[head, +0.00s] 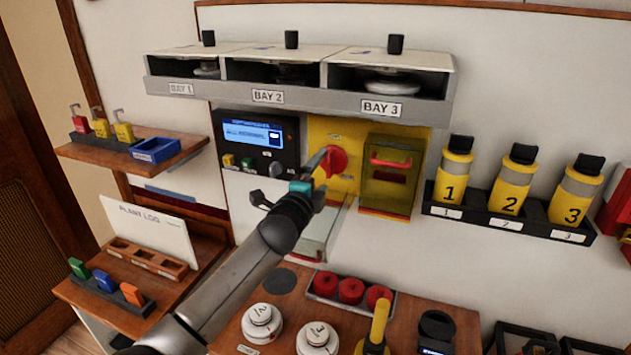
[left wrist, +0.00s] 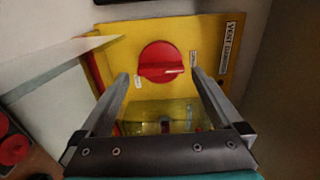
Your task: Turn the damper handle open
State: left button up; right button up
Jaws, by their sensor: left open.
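The damper handle is a round red knob (head: 335,160) on a yellow panel (head: 320,130) in the middle of the wall unit. A "VENT DAMPER" label (left wrist: 234,45) is at the plate's right edge. My left gripper (head: 322,172) is open in front of the knob. In the left wrist view its fingertips (left wrist: 160,76) lie either side of the knob's lower part; contact cannot be told. My right gripper is not in view.
A clear yellow-framed cover (head: 392,172) with a red handle is right of the knob. A screen panel (head: 258,140) is left. The bay shelf (head: 300,98) overhangs above. Numbered yellow canisters (head: 510,190) stand right.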

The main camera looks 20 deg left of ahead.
pick_arm(q)
jog(key=shift+s, duration=1.7)
jog(key=shift+a, duration=0.1)
